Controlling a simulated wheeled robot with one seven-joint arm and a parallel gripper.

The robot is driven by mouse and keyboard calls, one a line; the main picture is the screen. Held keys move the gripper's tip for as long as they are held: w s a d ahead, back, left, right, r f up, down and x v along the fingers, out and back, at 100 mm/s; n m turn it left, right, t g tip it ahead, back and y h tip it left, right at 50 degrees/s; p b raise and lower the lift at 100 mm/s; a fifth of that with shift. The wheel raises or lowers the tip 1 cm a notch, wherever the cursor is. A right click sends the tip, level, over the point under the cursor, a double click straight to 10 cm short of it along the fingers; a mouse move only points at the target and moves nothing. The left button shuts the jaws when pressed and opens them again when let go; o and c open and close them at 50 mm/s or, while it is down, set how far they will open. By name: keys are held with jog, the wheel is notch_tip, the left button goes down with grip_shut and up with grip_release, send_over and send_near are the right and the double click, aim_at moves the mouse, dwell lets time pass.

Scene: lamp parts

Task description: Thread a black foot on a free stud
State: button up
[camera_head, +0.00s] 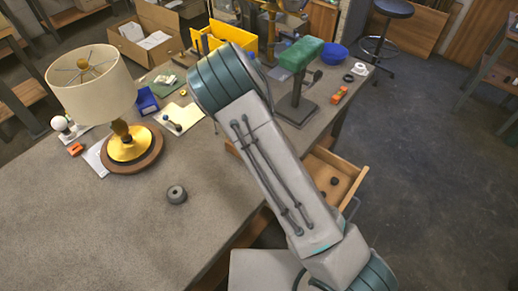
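Two small dark round pieces that look like black feet lie in the open wooden drawer (350,172), one further back (334,181) and one nearer (323,194). A lamp with a cream shade (92,88) stands upright at the left, on a gold and brown round base (134,150). I cannot make out any stud. My arm crosses the middle of the view, and its far end is hidden behind the elbow. My gripper does not show.
A dark grey round piece (176,195) sits alone on the table (120,225). A stand with a green block (301,54), a blue bowl (334,53) and an orange item (340,95) are at the back right. A yellow bin (234,35) stands behind my elbow. The front left table is clear.

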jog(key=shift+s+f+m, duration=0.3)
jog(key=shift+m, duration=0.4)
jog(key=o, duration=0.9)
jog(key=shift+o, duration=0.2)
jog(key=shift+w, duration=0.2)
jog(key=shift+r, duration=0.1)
